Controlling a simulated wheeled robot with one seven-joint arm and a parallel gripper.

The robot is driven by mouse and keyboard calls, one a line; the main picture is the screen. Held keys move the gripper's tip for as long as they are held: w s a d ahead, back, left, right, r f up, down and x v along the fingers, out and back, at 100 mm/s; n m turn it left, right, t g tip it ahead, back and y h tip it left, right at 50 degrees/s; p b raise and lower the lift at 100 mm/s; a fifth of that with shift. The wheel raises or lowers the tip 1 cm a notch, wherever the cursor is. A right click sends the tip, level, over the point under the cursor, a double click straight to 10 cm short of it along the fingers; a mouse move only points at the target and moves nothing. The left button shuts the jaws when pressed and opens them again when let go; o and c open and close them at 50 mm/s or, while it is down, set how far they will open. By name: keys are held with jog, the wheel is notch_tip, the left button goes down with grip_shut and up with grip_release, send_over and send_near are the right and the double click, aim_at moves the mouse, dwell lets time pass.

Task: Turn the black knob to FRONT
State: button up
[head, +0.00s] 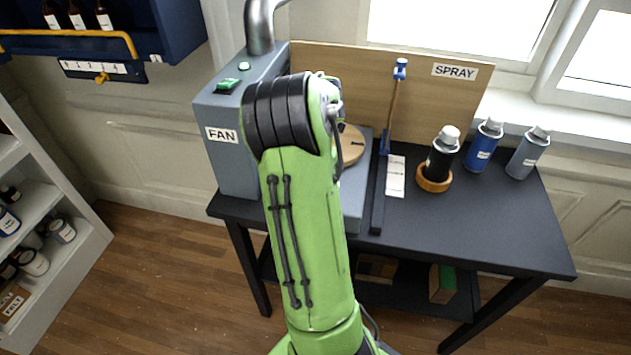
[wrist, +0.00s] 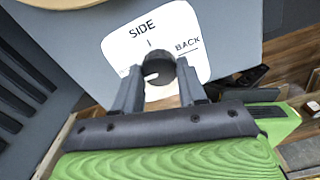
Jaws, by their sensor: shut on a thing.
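The black knob (wrist: 172,58) shows in the wrist view in front of a white label plate (wrist: 118,48). The word FRONT is not readable; the left part of the plate is partly covered by my finger. My gripper (wrist: 160,84) is shut on the knob, one finger on each side. A small white mark shows on the knob's near lower side; I cannot tell exactly where it points. In the head view my arm hides the knob and gripper.
The grey FAN box (head: 221,165) stands left on the dark table (head: 480,225). A wooden disc (head: 351,146) shows beside my arm. Right of it are an upright post (head: 389,120), a black can (head: 441,155) in a wooden ring, a blue can (head: 483,148) and a grey can (head: 527,155).

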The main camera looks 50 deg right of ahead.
jog(key=o, duration=1.1)
jog(key=shift+c, duration=0.2)
notch_tip(320, 180, up, 16)
jog(key=p, duration=0.4)
jog(key=shift+f, duration=0.1)
